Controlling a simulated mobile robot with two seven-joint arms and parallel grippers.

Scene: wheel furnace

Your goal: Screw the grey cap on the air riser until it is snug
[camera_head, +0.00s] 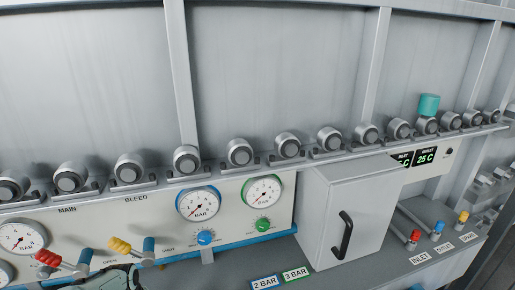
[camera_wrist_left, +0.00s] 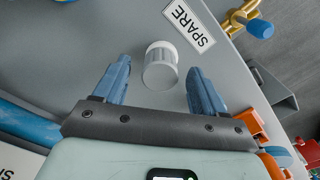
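A pale grey, ribbed cylindrical cap (camera_wrist_left: 160,68) stands on the grey surface in the left wrist view, beside a label reading SPARE (camera_wrist_left: 188,26). My left gripper (camera_wrist_left: 158,64) has its two blue fingers spread, one on each side of the cap. A gap shows between each finger and the cap. In the head view a pale green part at the bottom left edge looks like my left arm; its fingers are not clear there. I cannot make out which fitting is the air riser. My right gripper is in neither view.
Red and yellow valve handles (camera_head: 120,246) stick out at the lower left of the gauge panel (camera_head: 284,210). A grey cabinet (camera_head: 345,215) stands right of it. Red, blue and yellow fittings (camera_head: 438,227) stand at the right.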

